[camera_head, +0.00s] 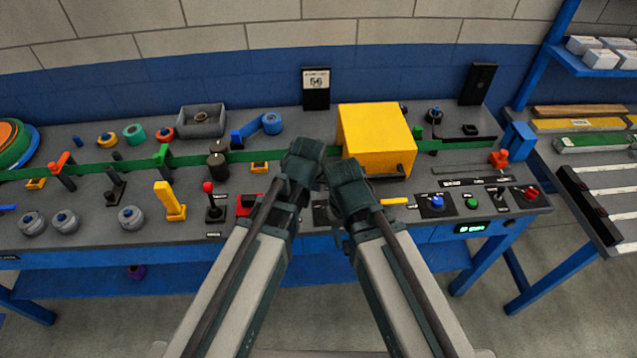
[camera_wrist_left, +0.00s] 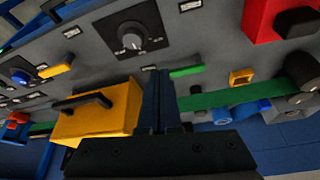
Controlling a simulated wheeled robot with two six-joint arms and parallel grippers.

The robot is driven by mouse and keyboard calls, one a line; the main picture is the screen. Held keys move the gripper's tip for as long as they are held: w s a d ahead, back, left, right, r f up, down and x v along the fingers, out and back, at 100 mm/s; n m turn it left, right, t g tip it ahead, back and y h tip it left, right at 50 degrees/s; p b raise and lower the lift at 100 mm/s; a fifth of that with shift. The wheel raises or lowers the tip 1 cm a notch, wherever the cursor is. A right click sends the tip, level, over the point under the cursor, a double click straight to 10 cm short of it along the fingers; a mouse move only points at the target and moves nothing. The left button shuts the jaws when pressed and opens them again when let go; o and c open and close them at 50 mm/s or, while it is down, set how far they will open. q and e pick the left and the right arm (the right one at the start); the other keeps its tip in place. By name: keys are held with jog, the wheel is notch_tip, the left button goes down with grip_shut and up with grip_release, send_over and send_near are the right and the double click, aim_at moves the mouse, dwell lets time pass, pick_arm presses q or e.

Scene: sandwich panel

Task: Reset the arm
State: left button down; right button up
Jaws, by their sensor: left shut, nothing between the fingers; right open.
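My left gripper (camera_head: 305,160) is above the middle of the panel, left of the yellow box. In the left wrist view its two fingers (camera_wrist_left: 160,100) are shut together with nothing between them. My right gripper (camera_head: 345,175) is just right of it and slightly lower, in front of the yellow box (camera_head: 372,130); its fingertips are hard to make out. The two grippers are close together; I cannot tell whether they touch. The yellow box with its dark handle also shows in the left wrist view (camera_wrist_left: 98,115), left of the fingers.
The grey panel (camera_head: 330,230) carries a green strip (camera_head: 90,165), a yellow lever (camera_head: 168,200), a red-topped joystick (camera_head: 210,195), a blue button (camera_head: 437,203) and a dark knob (camera_wrist_left: 131,38). A grey bin (camera_head: 202,120) stands at the back. A blue-framed shelf (camera_head: 600,65) is at the right.

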pick_arm(q)
jog(key=shift+s+r, duration=0.15)
jog(key=shift+r, duration=0.2)
jog(key=s+a+m+g+y, duration=0.1)
jog(key=s+g, duration=0.1)
jog(key=s, duration=0.5)
jog(key=s+a+f+m+g, duration=0.1)
jog(key=s+a+g, duration=0.1)
jog(key=s, duration=0.5)
jog(key=shift+s+a+f+m+g+y, duration=0.2)
jog(key=shift+s+m+g+y, duration=0.1)
jog(key=shift+s+g+y, duration=0.1)
